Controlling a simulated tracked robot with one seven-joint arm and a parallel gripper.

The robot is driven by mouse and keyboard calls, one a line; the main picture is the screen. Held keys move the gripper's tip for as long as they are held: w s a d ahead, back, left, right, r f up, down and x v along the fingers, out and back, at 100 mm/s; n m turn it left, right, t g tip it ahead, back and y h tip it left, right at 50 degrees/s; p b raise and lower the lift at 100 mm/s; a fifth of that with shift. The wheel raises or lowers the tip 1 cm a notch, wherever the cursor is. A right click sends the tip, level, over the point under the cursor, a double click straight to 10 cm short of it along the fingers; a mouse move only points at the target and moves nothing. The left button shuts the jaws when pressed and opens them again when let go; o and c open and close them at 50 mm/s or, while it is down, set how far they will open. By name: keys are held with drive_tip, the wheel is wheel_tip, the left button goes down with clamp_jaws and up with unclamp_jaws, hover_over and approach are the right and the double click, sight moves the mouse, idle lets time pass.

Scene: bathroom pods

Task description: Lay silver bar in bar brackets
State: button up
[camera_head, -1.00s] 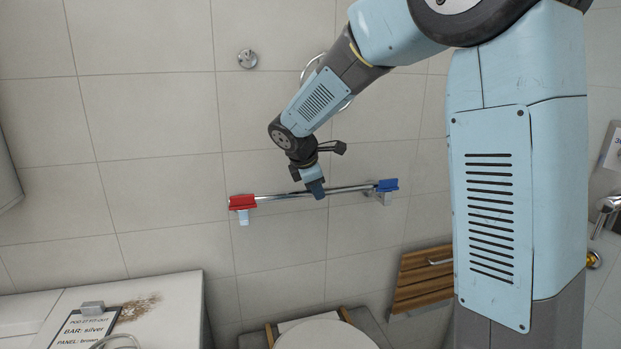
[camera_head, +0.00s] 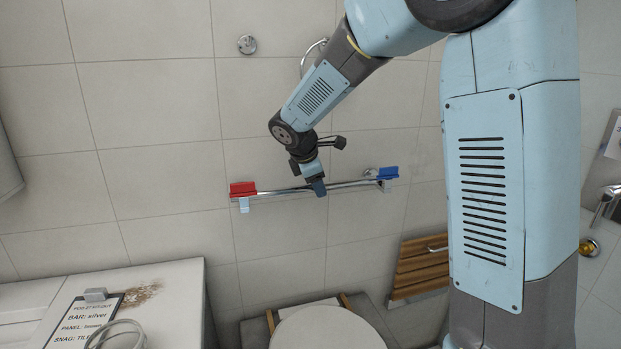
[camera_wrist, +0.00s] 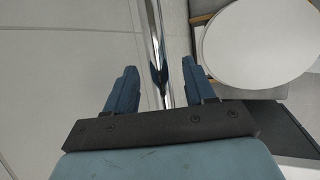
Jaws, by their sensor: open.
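The silver bar (camera_head: 345,185) runs almost level along the tiled wall, with a red end (camera_head: 243,189) at the left and a blue end (camera_head: 388,173) at the right. A white bracket (camera_head: 244,205) shows under the red end, and a grey bracket (camera_head: 371,172) shows by the blue end. Whether the bar rests fully in both is unclear. My gripper (camera_head: 318,188) is at the middle of the bar. In the wrist view the fingers of my gripper (camera_wrist: 158,82) are open, one on each side of the silver bar (camera_wrist: 155,45), with gaps between.
A toilet with a round lid (camera_head: 330,330) stands below the bar, and a wooden slatted panel (camera_head: 420,267) is on the wall at the right. A clipboard (camera_head: 85,320) lies on a white counter (camera_head: 180,300) at lower left.

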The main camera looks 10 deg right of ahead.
drive_tip(key=v, duration=1.4)
drive_tip(key=s+d+m+y, duration=0.2)
drive_tip(key=s+d+m, duration=0.8)
drive_tip(key=s+d, duration=0.35)
drive_tip(key=s+d+f+m+y, duration=0.1)
drive_tip(key=s+d+f+m, duration=0.1)
drive_tip(key=s, duration=0.4)
drive_tip(key=s+d+f+m, duration=0.2)
drive_tip(key=s+d+m, duration=0.2)
drive_tip(key=s+m, duration=0.3)
drive_tip(key=shift+s+d+f+t+y, duration=0.15)
drive_tip(key=shift+s+f+t+y, duration=0.15)
drive_tip(key=shift+f+y, duration=0.1)
drive_tip(key=shift+w+a+r, duration=0.1)
drive_tip(key=shift+a+r, duration=0.65)
drive_tip(key=shift+a, duration=0.1)
drive_tip(key=shift+d, duration=0.1)
